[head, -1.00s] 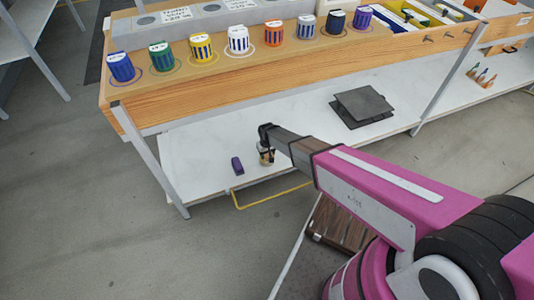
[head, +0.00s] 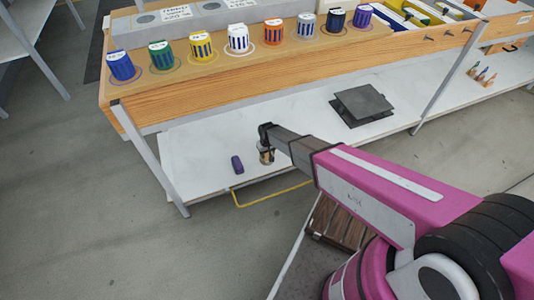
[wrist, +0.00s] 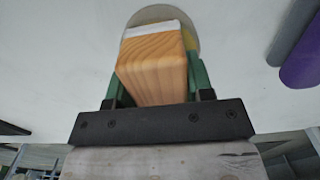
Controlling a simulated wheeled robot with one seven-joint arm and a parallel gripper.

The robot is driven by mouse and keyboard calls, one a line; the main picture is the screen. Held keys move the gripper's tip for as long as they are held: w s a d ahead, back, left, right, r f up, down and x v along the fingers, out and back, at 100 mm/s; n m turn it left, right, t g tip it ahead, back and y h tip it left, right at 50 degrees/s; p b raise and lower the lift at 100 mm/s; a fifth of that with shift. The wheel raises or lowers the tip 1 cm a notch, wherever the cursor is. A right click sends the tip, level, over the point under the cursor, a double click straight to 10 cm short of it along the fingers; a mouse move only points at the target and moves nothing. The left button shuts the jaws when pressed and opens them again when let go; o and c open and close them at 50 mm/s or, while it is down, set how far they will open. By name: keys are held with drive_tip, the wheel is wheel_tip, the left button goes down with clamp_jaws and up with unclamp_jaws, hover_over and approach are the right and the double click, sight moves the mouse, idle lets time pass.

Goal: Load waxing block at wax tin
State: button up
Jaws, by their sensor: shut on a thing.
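In the wrist view my gripper (wrist: 156,88) is shut on a wooden block (wrist: 152,72), its green fingers on either side of it. A white layer (wrist: 155,28) covers the block's far end. Behind that end is a round, pale yellowish disc that appears to be the wax tin (wrist: 164,13). The block's end overlaps the tin in this view; I cannot tell whether they touch.
A purple object (head: 237,164) lies on the white lower shelf (head: 200,150), left of the tin; it also shows in the wrist view (wrist: 303,55). A dark folded plate (head: 362,105) lies farther right. The wooden upper shelf (head: 190,95) with several coloured cups overhangs behind.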

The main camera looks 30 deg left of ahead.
drive_tip(key=shift+f, duration=0.35)
idle(1.1)
drive_tip(key=shift+r, duration=0.15)
drive_tip(key=shift+r, duration=3.4)
